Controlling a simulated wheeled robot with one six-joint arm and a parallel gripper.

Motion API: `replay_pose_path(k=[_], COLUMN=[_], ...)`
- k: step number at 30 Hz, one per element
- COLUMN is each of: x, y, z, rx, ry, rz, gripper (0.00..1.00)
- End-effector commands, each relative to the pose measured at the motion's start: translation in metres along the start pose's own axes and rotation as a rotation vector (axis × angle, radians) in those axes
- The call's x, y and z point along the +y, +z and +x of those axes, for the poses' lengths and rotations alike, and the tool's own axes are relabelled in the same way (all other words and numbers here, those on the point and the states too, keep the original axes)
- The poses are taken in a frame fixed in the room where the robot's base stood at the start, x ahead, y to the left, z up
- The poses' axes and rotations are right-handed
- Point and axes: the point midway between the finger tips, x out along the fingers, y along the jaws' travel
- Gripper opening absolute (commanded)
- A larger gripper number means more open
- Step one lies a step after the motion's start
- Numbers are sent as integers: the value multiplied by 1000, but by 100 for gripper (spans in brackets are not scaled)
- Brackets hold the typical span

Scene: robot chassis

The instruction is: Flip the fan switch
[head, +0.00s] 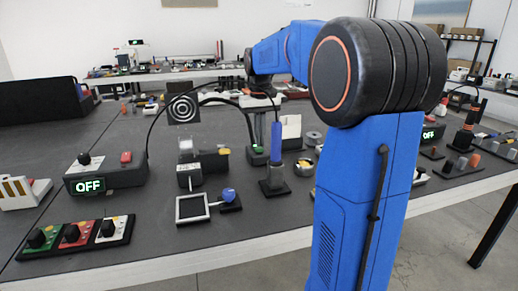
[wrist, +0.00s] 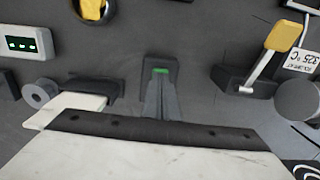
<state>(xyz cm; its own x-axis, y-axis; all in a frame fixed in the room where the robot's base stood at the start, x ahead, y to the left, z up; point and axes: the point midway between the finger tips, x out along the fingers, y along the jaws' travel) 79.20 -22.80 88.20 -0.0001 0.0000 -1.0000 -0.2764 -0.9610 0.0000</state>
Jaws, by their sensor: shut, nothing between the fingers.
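A small black box with a green switch (head: 257,149), which looks like the fan switch, stands mid-table in the head view. In the wrist view the green switch (wrist: 160,71) is at the centre, just beyond my fingertips. My gripper (wrist: 158,84) is shut and empty, its grey fingers together and pointing at the box. Whether they touch it cannot be told. In the head view my gripper (head: 259,135) hangs above the box. A square panel with black and white rings (head: 183,109) stands to the left; I cannot tell whether it is the fan.
A blue upright handle (head: 277,142) stands close on the right. A device with a yellow lever (wrist: 285,35) and temperature label lies to the right in the wrist view. A box reading OFF (head: 105,178) and a three-knob panel (head: 76,236) are at the left.

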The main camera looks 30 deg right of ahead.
Motion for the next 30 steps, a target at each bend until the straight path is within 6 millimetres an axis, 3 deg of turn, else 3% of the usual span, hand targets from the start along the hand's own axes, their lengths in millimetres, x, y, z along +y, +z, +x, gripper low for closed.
replay_pose_path(k=[30], x=[0], y=[0], z=[13], rx=[0], ry=[0], rz=[0], gripper=[0])
